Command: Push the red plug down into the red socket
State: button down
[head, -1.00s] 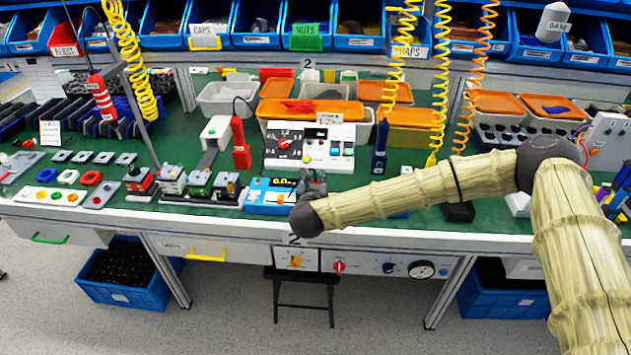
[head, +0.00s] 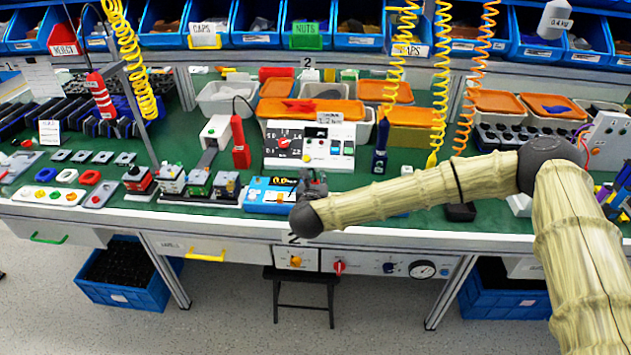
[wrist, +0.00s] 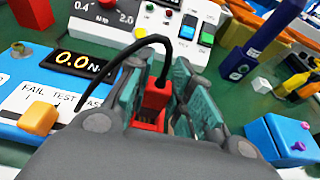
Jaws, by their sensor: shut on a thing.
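The red plug (wrist: 156,97) is between my gripper's two teal fingers in the wrist view, with a black cable curving from its top to the left. My gripper (wrist: 158,108) is shut on it. Wider red parts, apparently the red socket (wrist: 148,125), show just below the plug; the fingers and palm hide much of them. I cannot tell how deep the plug sits. In the head view my gripper (head: 313,188) is at the right end of the blue tester (head: 262,208), and the plug is hidden there.
A white panel (head: 340,160) with a red knob stands behind.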

jog(key=shift+f+b, duration=1.15)
jog(key=shift+f, duration=0.3)
jog(key=c, duration=1.2)
grip_release()
jog(key=v, duration=1.2)
